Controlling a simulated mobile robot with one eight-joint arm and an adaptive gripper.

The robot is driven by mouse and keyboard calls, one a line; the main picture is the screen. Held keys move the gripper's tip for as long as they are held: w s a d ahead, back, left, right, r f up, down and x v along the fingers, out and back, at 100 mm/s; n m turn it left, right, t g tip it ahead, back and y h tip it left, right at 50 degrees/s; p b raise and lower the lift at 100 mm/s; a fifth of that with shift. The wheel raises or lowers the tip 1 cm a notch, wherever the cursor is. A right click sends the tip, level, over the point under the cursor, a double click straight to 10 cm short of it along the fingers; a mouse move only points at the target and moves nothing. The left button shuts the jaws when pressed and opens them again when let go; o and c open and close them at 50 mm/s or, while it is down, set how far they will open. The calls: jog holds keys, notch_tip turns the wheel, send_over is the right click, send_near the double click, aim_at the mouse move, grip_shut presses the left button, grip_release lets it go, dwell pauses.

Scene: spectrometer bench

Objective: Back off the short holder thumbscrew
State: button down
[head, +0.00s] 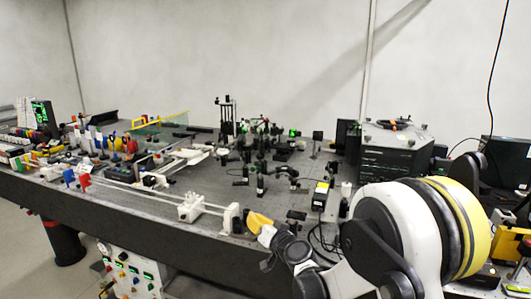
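The far end of my arm (285,246) shows at the front edge of the bench, with a yellow part toward its tip. It is too small and turned away to tell whether my gripper is open or shut. Just left of it, a white upright block (232,218) stands at the end of two thin rails. A second white block (192,208) sits on the rails farther left. I cannot pick out the short holder or its thumbscrew at this size; touching or apart cannot be told.
The dark bench top (150,208) carries several black optics posts (260,178) in the middle. A large black instrument box (393,157) stands at the back right. Coloured small items crowd the left end. Cables lie right of my arm's end. Bare bench shows between the rails and the posts.

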jog(key=shift+w+a, duration=0.7)
jog(key=shift+w, duration=0.05)
jog(key=shift+w+d+f, duration=0.25)
jog(key=shift+f, duration=0.25)
dwell(0.5)
jog(key=shift+s+a+f, duration=0.2)
jog(key=shift+f, duration=0.2)
dwell(0.9)
jog(key=shift+a, duration=0.1)
jog(key=shift+s+a+r, duration=0.1)
jog(key=shift+s+a, duration=0.05)
jog(key=shift+s, duration=0.1)
jog(key=shift+s+d, duration=2)
jog(key=shift+s, duration=0.2)
